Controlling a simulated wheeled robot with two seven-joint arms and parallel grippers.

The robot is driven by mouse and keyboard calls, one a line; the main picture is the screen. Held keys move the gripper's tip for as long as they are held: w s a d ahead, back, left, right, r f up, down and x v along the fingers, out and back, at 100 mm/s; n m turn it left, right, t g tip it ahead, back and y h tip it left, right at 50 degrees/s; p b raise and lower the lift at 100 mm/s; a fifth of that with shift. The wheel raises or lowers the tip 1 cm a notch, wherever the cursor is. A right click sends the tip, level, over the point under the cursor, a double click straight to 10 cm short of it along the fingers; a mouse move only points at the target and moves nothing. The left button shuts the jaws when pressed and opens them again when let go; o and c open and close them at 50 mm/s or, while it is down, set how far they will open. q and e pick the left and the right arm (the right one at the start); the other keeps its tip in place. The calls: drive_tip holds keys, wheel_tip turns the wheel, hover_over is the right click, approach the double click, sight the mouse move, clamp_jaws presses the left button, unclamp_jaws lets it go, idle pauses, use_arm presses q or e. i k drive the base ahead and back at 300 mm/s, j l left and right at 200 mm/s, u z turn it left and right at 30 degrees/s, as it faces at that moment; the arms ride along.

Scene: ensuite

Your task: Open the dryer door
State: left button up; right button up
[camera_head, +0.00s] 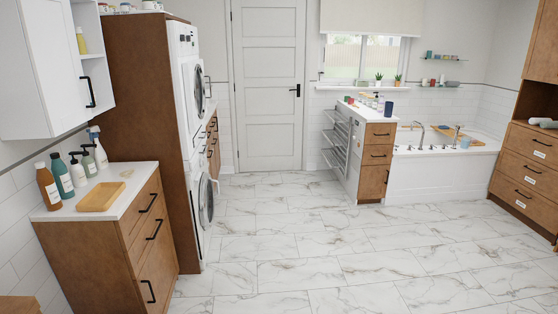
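Two white front-loading machines are stacked in a tall brown wooden housing on the left, seen nearly edge-on. The upper machine (188,75) has a dark round door (199,89) that looks shut. The lower machine (197,215) has a dark round door (206,201), and a pale rim or handle stands out beside it. Which of the two is the dryer, I cannot tell from here. Neither of my grippers shows in the view.
A wooden drawer cabinet (150,225) with bottles and a tray stands at the near left, before the machines. A wooden cabinet (377,160) stands by the bathtub (440,175). Marble floor (300,240) is clear in the middle.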

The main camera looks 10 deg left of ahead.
sight(193, 71)
drive_tip(key=i, duration=2.25)
drive_tip(key=i+l+u, duration=0.1)
drive_tip(key=i+u, duration=0.4)
drive_tip(key=i+l+u, duration=0.3)
drive_tip(key=i+u, duration=0.15)
drive_tip(key=i, duration=0.15)
drive_tip(key=i+l+u, duration=0.8)
drive_tip(key=l+u, duration=0.3)
drive_tip(key=i+l+u, duration=0.3)
drive_tip(key=l, duration=0.15)
drive_tip(key=l+u, duration=0.55)
drive_tip(key=l, duration=0.3)
drive_tip(key=k, duration=1)
drive_tip(key=l+u, duration=0.05)
drive_tip(key=l, duration=0.05)
